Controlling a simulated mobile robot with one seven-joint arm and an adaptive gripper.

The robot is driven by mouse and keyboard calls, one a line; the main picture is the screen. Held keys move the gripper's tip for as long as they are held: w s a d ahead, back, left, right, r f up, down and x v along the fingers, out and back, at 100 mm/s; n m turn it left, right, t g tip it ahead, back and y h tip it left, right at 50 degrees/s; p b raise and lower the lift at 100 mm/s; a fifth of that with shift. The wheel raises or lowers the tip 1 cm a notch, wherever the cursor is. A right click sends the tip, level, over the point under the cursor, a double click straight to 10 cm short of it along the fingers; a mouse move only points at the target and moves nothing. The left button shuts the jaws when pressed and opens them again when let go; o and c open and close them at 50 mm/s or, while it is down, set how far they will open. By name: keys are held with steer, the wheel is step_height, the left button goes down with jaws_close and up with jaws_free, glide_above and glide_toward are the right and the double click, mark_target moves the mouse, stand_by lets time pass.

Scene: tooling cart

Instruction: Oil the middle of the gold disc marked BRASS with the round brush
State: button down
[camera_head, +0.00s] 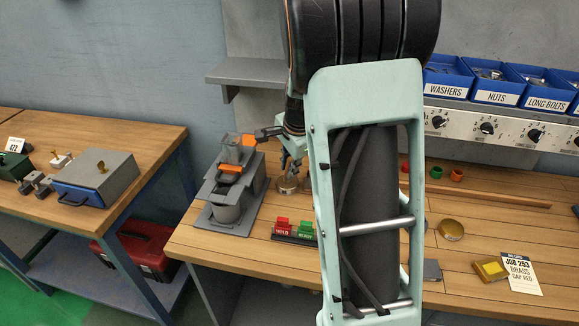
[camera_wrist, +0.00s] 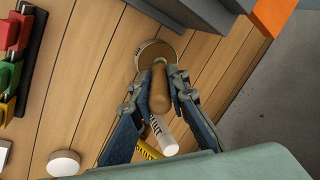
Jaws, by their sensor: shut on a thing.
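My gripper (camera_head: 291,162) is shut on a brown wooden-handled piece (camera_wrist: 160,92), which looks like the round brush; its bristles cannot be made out. In the wrist view my gripper (camera_wrist: 158,88) holds it with one end over a round disc (camera_wrist: 147,57) with a metal rim. I cannot tell whether they touch. That disc shows in the head view (camera_head: 287,187) below my gripper; no mark on it is readable. A gold disc (camera_head: 451,229) lies apart, right of my arm, its marking also unreadable.
A grey fixture (camera_head: 236,205) with orange parts stands close left of my gripper. A red and green block rack (camera_head: 294,231) is in front. A yellow-topped block (camera_head: 491,268) and a job card reading BRASS CAP RED (camera_head: 519,273) lie at the right. Blue bins (camera_head: 497,92) line the back.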

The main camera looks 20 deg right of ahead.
mark_target(290, 157)
steer(key=shift+r+p, duration=2.95)
steer(key=shift+r, duration=0.55)
steer(key=shift+f, duration=0.1)
